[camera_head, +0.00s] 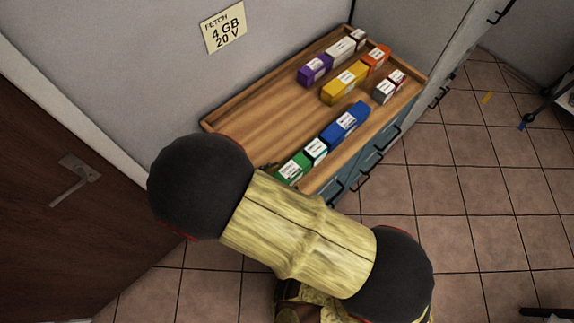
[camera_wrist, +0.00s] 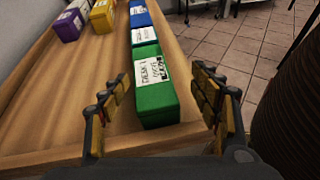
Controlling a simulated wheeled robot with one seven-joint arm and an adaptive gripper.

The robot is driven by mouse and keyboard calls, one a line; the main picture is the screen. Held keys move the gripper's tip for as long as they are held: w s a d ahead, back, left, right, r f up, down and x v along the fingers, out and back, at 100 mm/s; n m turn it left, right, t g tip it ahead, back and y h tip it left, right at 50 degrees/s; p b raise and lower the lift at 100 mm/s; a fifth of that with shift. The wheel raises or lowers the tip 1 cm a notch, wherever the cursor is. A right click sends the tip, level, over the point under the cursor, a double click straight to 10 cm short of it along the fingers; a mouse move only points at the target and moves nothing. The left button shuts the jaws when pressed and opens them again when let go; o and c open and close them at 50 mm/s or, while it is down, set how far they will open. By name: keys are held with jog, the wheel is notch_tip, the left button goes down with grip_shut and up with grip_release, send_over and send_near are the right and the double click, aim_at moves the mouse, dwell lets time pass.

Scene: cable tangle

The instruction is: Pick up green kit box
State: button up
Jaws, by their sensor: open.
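The green kit box (camera_wrist: 155,97) has a white label on top and lies on the wooden tray top near its front edge. In the head view the green box (camera_head: 292,167) is at the near end of the tray, partly hidden by my arm. My gripper (camera_wrist: 165,115) is open in the wrist view, with one finger on each side of the green box. Nothing is held, and I cannot tell whether the fingers touch it. In the head view my gripper is mostly hidden behind my arm.
The wooden tray (camera_head: 240,114) has a raised rim. A wall sign (camera_head: 223,27) reads "FETCH 4 GB 20 V".

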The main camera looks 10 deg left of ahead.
aim_at(290, 173)
jog(key=shift+s+a+f+n+t, duration=0.25)
jog(key=shift+a+f+n+t, duration=0.1)
jog(key=shift+a+f+n, duration=0.15)
jog(key=shift+s+a+f+n+t, duration=0.25)
jog(key=shift+a+f+n+t, duration=0.15)
jog(key=shift+f, duration=0.15)
jog(key=shift+s+a+f+n+y, duration=0.1)
jog(key=shift+a+f+n+y, duration=0.05)
jog(key=shift+f+n+y, duration=0.2)
jog(key=shift+r+b+x, duration=0.15)
jog(key=shift+b+x, duration=0.2)
jog(key=shift+x, duration=1.55)
jog(key=shift+r+b+x, duration=0.15)
jog(key=shift+b+x, duration=0.2)
jog(key=shift+x, duration=1.55)
jog(key=shift+c, duration=1)
grip_shut()
